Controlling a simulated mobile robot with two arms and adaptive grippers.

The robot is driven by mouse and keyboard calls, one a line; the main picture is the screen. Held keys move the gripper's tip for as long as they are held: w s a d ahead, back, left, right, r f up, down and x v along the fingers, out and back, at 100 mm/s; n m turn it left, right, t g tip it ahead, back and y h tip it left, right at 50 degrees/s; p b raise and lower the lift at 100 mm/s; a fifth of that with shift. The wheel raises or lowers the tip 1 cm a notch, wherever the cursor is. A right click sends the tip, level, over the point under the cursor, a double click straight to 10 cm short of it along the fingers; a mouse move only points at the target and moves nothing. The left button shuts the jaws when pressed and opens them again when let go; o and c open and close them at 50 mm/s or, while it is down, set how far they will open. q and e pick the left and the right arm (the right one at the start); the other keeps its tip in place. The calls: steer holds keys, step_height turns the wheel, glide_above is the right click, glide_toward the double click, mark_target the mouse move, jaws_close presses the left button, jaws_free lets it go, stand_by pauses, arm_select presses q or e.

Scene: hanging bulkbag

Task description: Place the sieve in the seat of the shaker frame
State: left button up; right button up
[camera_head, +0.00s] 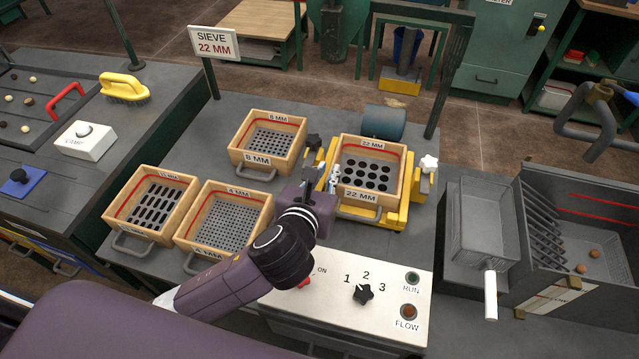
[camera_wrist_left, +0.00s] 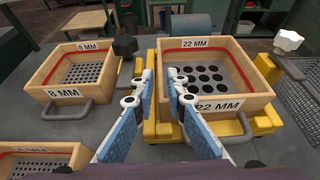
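The wooden 22 MM sieve (camera_head: 371,139) with large round holes sits in the yellow shaker frame (camera_head: 395,217) and looks level. It also shows in the left wrist view (camera_wrist_left: 212,43). My left gripper (camera_head: 333,178) is at the sieve's front left corner. In the left wrist view its two fingers (camera_wrist_left: 163,82) are apart, with the sieve's left edge showing between and beyond them. I see nothing clamped between them; whether they touch the sieve I cannot tell. My right gripper is in neither view.
An 8 MM sieve (camera_head: 268,117) and two more sieves (camera_head: 150,238) stand left of the frame. A sign (camera_head: 214,43) reads 22 MM. Dark and white clamp knobs (camera_head: 428,162) flank the frame. A control panel (camera_head: 335,318) lies in front, a metal bin (camera_head: 487,188) at right.

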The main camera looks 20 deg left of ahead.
arm_select(q)
steer(key=v, duration=0.7)
steer(key=shift+s, duration=0.2)
steer(key=shift+r, duration=0.1)
